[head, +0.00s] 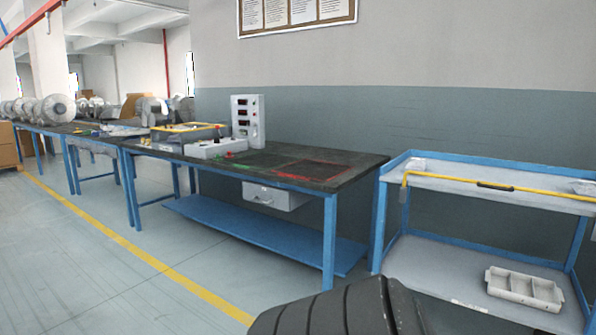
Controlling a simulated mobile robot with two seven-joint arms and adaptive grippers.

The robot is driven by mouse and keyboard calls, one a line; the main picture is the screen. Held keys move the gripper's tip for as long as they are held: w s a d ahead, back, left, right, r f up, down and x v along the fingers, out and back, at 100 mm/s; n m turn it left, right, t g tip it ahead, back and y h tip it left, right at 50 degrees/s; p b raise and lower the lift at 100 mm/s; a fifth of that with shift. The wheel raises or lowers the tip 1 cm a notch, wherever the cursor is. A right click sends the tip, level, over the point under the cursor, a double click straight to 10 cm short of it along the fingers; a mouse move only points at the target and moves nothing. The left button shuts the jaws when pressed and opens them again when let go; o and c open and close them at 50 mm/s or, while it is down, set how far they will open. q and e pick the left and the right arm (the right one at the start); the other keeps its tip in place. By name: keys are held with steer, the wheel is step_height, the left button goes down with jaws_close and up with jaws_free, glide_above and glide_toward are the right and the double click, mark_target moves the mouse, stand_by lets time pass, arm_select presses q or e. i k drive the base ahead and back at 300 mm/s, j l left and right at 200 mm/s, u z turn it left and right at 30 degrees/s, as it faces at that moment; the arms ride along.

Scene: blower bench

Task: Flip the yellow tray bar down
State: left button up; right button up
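The yellow tray bar (545,192) runs along the front of the top shelf of a blue and grey cart (500,262) at the right. It has a black grip (495,186) near its middle. Its left end bends down at the cart's left corner, and its right end is cut off by the picture edge. The bar lies at about the level of the shelf top. Neither of my grippers shows in the head view. A dark ribbed shape at the bottom centre hides part of the floor and the cart's lower front.
A grey divided bin (524,288) sits on the cart's lower shelf. A blue-legged workbench (350,166) with a dark top stands left of the cart, carrying a control box (247,120) and a yellow-edged tray. Open floor (70,270) lies at the left.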

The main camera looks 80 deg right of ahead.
mark_target(495, 186)
steer(key=z, duration=3.5)
steer(key=j+z, duration=0.2)
steer(key=i+j, duration=0.3)
steer(key=i+j+z, duration=0.15)
steer(key=i+j, duration=0.15)
steer(key=j, duration=0.25)
